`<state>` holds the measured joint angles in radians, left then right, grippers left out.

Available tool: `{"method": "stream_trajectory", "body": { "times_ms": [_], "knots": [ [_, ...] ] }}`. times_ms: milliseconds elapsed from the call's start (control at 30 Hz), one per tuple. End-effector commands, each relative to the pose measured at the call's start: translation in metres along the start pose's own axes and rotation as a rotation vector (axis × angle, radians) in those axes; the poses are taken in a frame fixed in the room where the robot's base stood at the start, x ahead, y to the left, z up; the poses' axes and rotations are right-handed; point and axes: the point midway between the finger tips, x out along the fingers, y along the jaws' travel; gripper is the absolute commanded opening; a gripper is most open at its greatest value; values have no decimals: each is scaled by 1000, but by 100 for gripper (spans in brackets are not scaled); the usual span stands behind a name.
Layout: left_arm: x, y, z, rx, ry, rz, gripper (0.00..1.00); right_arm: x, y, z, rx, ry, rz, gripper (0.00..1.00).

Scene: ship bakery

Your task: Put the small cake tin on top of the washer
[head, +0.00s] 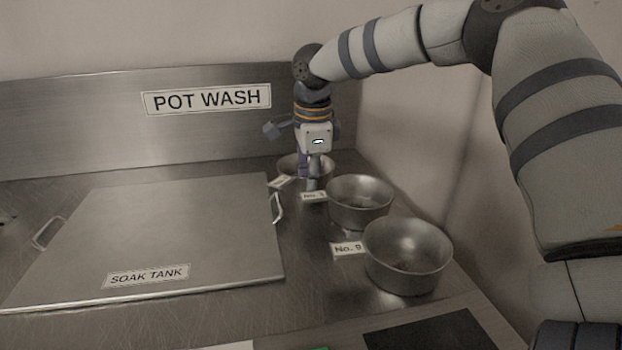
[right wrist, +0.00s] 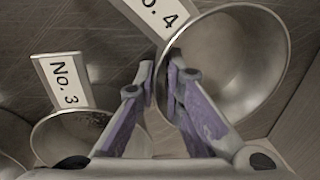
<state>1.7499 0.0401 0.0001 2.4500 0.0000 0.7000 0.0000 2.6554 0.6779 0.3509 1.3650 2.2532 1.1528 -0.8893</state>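Three round metal tins stand in a row on the steel counter in the head view. The farthest tin (head: 292,164) is partly hidden by my right gripper (head: 314,172). In the right wrist view this tin (right wrist: 240,60) stands by a tag reading No. 4. My right gripper (right wrist: 160,72) is pointed down at its rim, with a gap between its two purple-padded fingers. The tin's near wall seems to lie between the fingertips; I cannot tell whether they touch it. No washer can be made out. My left gripper is out of view.
The middle tin (head: 360,203) and nearest tin (head: 408,256), tagged No. 9, stand close by. The middle one, tagged No. 3, shows in the right wrist view (right wrist: 72,135). A flat soak tank lid (head: 170,230) with side handles covers the left. Walls stand behind and right.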

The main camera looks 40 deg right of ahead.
Motion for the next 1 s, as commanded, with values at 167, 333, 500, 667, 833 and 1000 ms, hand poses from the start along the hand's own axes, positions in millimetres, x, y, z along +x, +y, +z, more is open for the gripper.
{"method": "stream_trajectory", "body": {
  "times_ms": [167, 333, 500, 667, 833, 1000],
  "knots": [
    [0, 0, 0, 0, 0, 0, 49, 0, 0, 0, 0, 0, 0, 27],
    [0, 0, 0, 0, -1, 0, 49, -1, 0, 0, 0, 0, -1, 27],
    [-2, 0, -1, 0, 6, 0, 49, -30, -2, 1, 1, -3, -6, 27],
    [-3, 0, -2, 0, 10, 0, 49, -75, -2, 0, 2, -3, -6, 27],
    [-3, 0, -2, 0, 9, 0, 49, -109, -2, 0, 1, 0, -3, 27],
    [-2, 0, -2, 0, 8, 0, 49, -122, -1, 0, 0, 1, 0, 27]
  ]
}}
